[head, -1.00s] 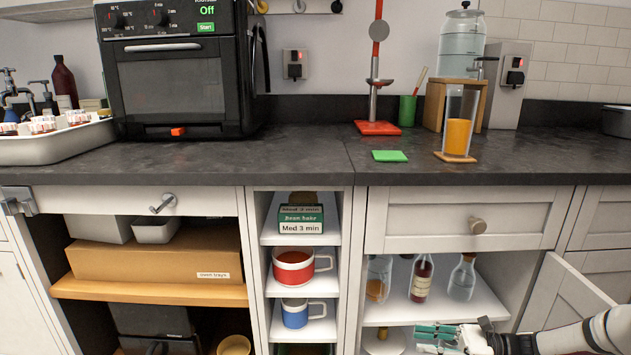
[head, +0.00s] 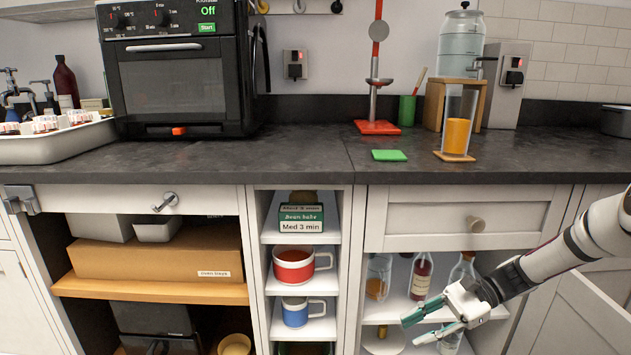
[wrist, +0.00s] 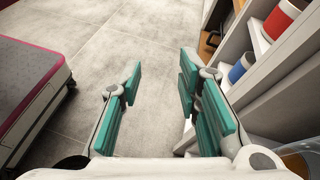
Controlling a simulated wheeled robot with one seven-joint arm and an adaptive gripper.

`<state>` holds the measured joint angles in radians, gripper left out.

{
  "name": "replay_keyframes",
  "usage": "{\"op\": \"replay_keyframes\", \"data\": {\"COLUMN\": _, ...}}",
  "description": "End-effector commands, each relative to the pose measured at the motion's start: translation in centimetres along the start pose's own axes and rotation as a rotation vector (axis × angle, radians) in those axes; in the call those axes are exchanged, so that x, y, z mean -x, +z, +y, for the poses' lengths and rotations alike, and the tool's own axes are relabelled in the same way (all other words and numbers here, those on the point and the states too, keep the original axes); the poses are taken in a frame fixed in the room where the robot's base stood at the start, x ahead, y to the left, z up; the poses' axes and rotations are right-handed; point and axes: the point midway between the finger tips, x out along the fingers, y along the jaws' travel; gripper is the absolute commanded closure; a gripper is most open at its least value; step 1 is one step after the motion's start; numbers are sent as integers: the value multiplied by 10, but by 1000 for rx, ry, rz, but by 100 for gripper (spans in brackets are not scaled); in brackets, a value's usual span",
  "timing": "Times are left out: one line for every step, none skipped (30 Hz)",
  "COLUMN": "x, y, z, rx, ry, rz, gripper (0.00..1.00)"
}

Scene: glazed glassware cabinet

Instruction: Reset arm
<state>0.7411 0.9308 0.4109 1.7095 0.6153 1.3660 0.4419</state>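My gripper (head: 430,325) is in front of the lower right cabinet in the head view, reaching in from the right edge and pointing left and down. Its green-padded fingers are spread apart with nothing between them. They also show in the wrist view (wrist: 158,85), with bare tiled floor beyond the gap. My gripper partly covers the open cabinet shelf (head: 385,312) and the lower part of a clear bottle (head: 463,270).
The open shelf holds a dark red bottle (head: 421,275) and a jar (head: 378,278). An open cabinet door (head: 590,315) stands behind my arm. Red (head: 293,267) and blue (head: 296,312) mugs sit in the middle cubbies. The wrist view shows open floor (wrist: 100,40).

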Motion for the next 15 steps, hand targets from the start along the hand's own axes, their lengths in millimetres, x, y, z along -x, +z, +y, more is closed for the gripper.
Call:
{"op": "replay_keyframes", "data": {"x": -2, "y": 18, "z": 4, "rx": 37, "ry": 50, "rz": 46, "gripper": 69}}
{"op": "replay_keyframes", "data": {"x": -3, "y": 27, "z": 7, "rx": 55, "ry": 78, "rz": 70, "gripper": 69}}
{"op": "replay_keyframes", "data": {"x": -4, "y": 38, "z": 12, "rx": 79, "ry": 113, "rz": 101, "gripper": 69}}
{"op": "replay_keyframes", "data": {"x": -5, "y": 47, "z": 15, "rx": 98, "ry": 140, "rz": 123, "gripper": 69}}
{"op": "replay_keyframes", "data": {"x": -5, "y": 56, "z": 19, "rx": 117, "ry": 164, "rz": 146, "gripper": 69}}
{"op": "replay_keyframes", "data": {"x": -6, "y": 67, "z": 24, "rx": 142, "ry": 199, "rz": 177, "gripper": 69}}
{"op": "replay_keyframes", "data": {"x": -7, "y": 75, "z": 28, "rx": 160, "ry": 223, "rz": 198, "gripper": 69}}
{"op": "replay_keyframes", "data": {"x": -7, "y": 84, "z": 32, "rx": 180, "ry": 248, "rz": 221, "gripper": 69}}
{"op": "replay_keyframes", "data": {"x": -8, "y": 95, "z": 38, "rx": 205, "ry": 279, "rz": 250, "gripper": 69}}
{"op": "replay_keyframes", "data": {"x": -8, "y": 103, "z": 42, "rx": 223, "ry": 302, "rz": 272, "gripper": 69}}
{"op": "replay_keyframes", "data": {"x": -9, "y": 111, "z": 47, "rx": 243, "ry": 325, "rz": 293, "gripper": 69}}
{"op": "replay_keyframes", "data": {"x": -9, "y": 121, "z": 54, "rx": 268, "ry": 354, "rz": 321, "gripper": 69}}
{"op": "replay_keyframes", "data": {"x": -10, "y": 129, "z": 59, "rx": 287, "ry": 377, "rz": 342, "gripper": 69}}
{"op": "replay_keyframes", "data": {"x": -10, "y": 137, "z": 64, "rx": 305, "ry": 397, "rz": 363, "gripper": 69}}
{"op": "replay_keyframes", "data": {"x": -11, "y": 147, "z": 71, "rx": 332, "ry": 426, "rz": 390, "gripper": 69}}
